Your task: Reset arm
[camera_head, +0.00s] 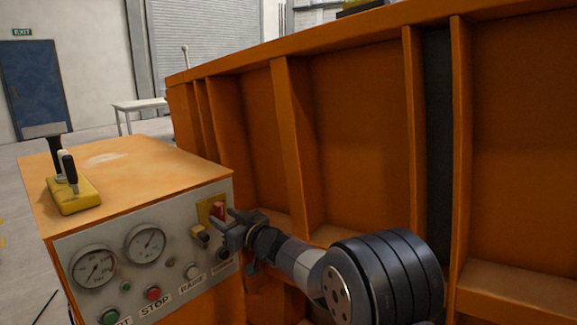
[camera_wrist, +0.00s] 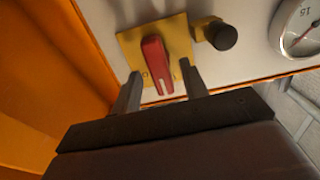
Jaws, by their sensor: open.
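My arm reaches from the lower right to the control panel in the head view. My gripper (camera_head: 228,221) is at the panel's upper right, close to a red rotary switch (camera_head: 218,210) on a yellow plate. In the wrist view my gripper (camera_wrist: 160,85) is open, with one finger on each side of the red switch (camera_wrist: 156,65). The fingertips appear near the lower edge of the yellow plate (camera_wrist: 178,38). I cannot tell whether they touch the switch. Nothing is held.
The panel (camera_head: 170,245) has gauges and several buttons, including one marked STOP. A black knob (camera_wrist: 221,36) is beside the switch. A yellow lever unit (camera_head: 75,195) sits on the orange cabinet (camera_head: 130,165). The ribbed orange wall (camera_head: 350,130) stands close behind my arm.

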